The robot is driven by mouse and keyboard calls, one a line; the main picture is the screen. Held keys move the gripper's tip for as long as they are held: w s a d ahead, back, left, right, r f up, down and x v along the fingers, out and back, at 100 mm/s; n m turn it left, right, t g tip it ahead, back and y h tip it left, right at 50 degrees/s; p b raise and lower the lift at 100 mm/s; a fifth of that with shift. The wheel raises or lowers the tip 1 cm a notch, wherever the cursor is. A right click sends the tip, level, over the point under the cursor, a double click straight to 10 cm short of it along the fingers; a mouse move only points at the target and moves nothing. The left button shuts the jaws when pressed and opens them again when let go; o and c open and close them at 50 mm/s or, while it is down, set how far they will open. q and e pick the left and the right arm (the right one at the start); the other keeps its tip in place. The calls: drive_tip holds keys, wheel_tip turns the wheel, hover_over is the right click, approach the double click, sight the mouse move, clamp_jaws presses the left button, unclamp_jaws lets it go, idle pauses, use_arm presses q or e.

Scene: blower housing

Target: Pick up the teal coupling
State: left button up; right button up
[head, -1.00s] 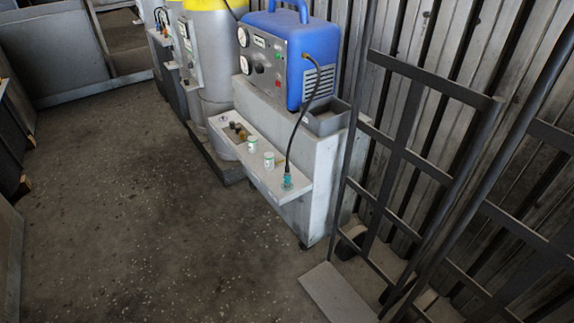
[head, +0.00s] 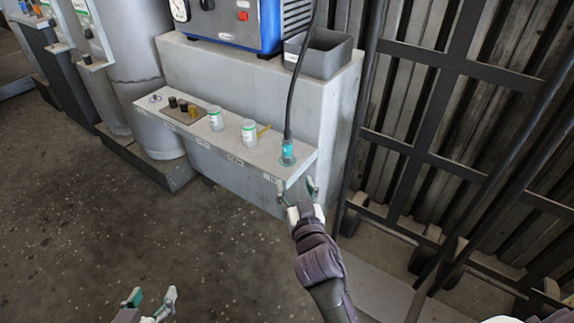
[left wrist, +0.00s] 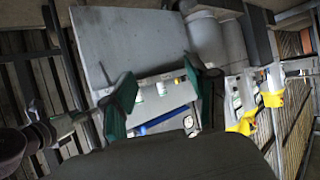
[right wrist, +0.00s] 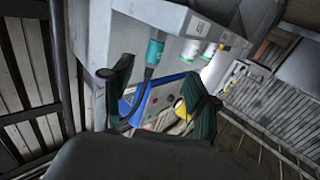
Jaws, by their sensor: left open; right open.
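The teal coupling (head: 287,148) stands upright at the right end of the light grey shelf (head: 232,152), on the end of a black hose (head: 300,80). It also shows in the right wrist view (right wrist: 154,52), beyond the space between the fingers. My right gripper (head: 296,186) is open and empty, just in front of the shelf's edge and apart from the coupling. My left gripper (head: 152,296) is open and empty, low over the floor at the bottom of the head view. I cannot make out the coupling in the left wrist view.
Two white jars (head: 249,132) and several small fittings on a brown pad (head: 184,113) stand left of the coupling. A blue machine (head: 237,22) and a grey bin (head: 318,52) sit above. A dark metal rack (head: 420,150) stands right. The floor left of the shelf is clear.

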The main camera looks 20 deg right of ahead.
sight(288, 151)
drive_tip(key=w, duration=0.2)
drive_tip(key=w+d, duration=0.1)
drive_tip(key=w, duration=0.2)
drive_tip(key=w+r+b, duration=0.1)
drive_tip(key=w, duration=0.2)
drive_tip(key=shift+w+d, duration=0.15)
drive_tip(key=w, duration=0.1)
drive_tip(key=w+b, duration=0.1)
drive_tip(key=w, duration=0.2)
drive_tip(key=shift+w+d, duration=0.3)
drive_tip(key=shift+d, duration=0.05)
drive_tip(key=shift+w+r, duration=0.1)
drive_tip(key=shift+w, duration=0.3)
use_arm(q)
wheel_tip(288, 151, up, 11)
drive_tip(key=w+d+t+h, duration=0.2)
drive_tip(key=w+t, duration=0.1)
drive_tip(key=t, duration=0.3)
drive_tip(key=shift+d+t, duration=0.15)
drive_tip(key=shift+t, duration=0.25)
use_arm(e)
clamp_jaws()
